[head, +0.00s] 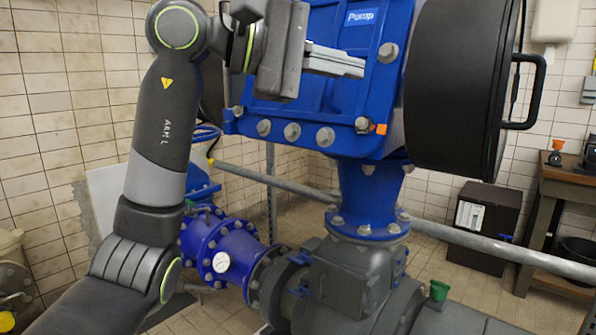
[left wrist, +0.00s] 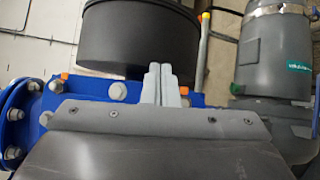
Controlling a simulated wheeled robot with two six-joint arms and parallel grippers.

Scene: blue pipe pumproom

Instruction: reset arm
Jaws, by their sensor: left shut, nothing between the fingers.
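My left arm comes in from the left in the head view and bends over at the top. My left gripper (head: 335,62) points right, in front of the blue pump housing (head: 325,108). Its fingers are shut together with nothing between them. In the left wrist view the closed fingers of my left gripper (left wrist: 161,84) stand upright at the middle, before the blue housing and a black drum (left wrist: 130,40). I cannot tell whether the fingers touch the housing. My right gripper is in neither view.
The black drum with a handle (head: 460,90) fills the upper right. A blue flanged pipe (head: 225,250) with a gauge and a grey pump body (head: 345,285) lie below. A grey rail (head: 460,238) crosses the room. A wooden bench (head: 555,215) stands at the right.

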